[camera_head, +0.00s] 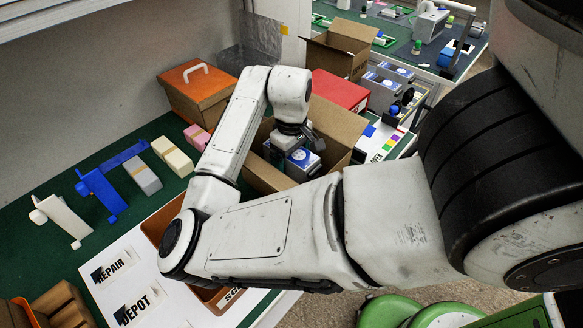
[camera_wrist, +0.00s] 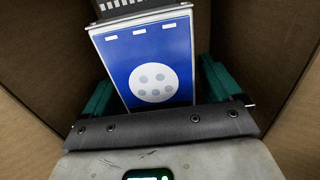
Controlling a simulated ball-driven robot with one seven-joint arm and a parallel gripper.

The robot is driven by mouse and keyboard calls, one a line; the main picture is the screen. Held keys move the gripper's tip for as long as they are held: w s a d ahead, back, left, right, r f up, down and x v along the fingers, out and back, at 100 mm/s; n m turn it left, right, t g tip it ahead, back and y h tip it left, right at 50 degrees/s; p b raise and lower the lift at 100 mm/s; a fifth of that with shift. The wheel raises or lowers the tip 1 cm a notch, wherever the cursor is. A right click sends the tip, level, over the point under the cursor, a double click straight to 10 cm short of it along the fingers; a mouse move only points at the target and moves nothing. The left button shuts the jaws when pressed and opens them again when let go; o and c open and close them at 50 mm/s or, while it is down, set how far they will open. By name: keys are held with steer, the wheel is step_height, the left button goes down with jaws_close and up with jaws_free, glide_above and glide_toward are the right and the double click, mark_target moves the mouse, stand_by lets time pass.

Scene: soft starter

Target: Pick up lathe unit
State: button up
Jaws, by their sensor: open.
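A box-shaped unit with a blue face and a white dotted disc (camera_wrist: 155,82) stands in an open cardboard box (camera_head: 350,130). Its blue face also shows in the head view (camera_head: 303,157). No label shows whether this is the lathe unit. My gripper (camera_wrist: 156,88) is in the box, open, with a green pad at each side of the unit. Whether the pads touch it cannot be told. In the head view my gripper partly hides the unit. A blue machine-shaped piece (camera_head: 101,190) and a white one (camera_head: 62,217) lie on the green bench at the left.
The cardboard walls stand close around my gripper. An orange box with a handle (camera_head: 197,88) is behind left and a red box (camera_head: 340,89) behind right. Similar blue-faced units (camera_head: 384,86) stand further right. An orange bin (camera_head: 155,228) is partly behind my arm.

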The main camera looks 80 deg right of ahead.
steer(key=c, duration=1.4)
steer(key=shift+c, duration=0.6)
steer(key=shift+r, duration=0.15)
